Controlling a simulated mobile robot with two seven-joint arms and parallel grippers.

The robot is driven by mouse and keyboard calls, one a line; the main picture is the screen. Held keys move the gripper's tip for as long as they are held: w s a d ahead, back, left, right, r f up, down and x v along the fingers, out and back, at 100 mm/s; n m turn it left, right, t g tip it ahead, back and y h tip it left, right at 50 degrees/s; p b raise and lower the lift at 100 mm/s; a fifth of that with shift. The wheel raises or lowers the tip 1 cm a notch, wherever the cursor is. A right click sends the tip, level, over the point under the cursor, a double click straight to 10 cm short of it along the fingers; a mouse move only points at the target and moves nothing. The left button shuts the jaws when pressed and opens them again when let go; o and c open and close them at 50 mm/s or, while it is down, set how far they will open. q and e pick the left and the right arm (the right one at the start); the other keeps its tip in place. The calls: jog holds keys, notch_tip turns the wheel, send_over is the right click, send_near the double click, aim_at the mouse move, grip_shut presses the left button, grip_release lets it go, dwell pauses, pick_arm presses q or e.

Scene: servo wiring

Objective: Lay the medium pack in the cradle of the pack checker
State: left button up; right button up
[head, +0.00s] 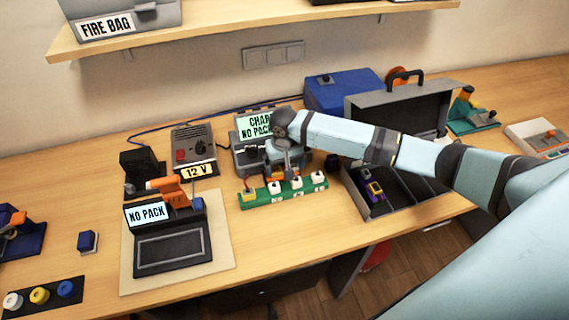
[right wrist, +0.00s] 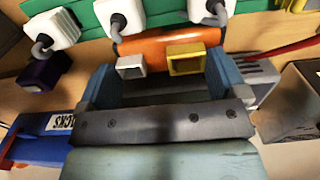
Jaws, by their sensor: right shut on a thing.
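The pack checker (head: 140,258) is a dark unit on a pale mat at front left. Its screen reads "NO PACK", and its outlined cradle (head: 172,250) is empty. My right gripper (head: 284,168) is at the middle of the table, behind the green strip and in front of the charger. In the right wrist view my right gripper (right wrist: 160,80) is shut on an orange pack (right wrist: 165,43) with a white and a yellow socket. A bit of the orange pack also shows in the head view (head: 284,178). I cannot tell its size class. My left gripper is out of view.
The green strip (head: 262,201) bears several white plugs. Behind are the charger (head: 243,160) and 12 V supply (head: 195,145). An open case (head: 400,195) is right; a small blue block (head: 87,240) is left.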

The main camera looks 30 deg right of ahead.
jog(key=o, duration=0.9)
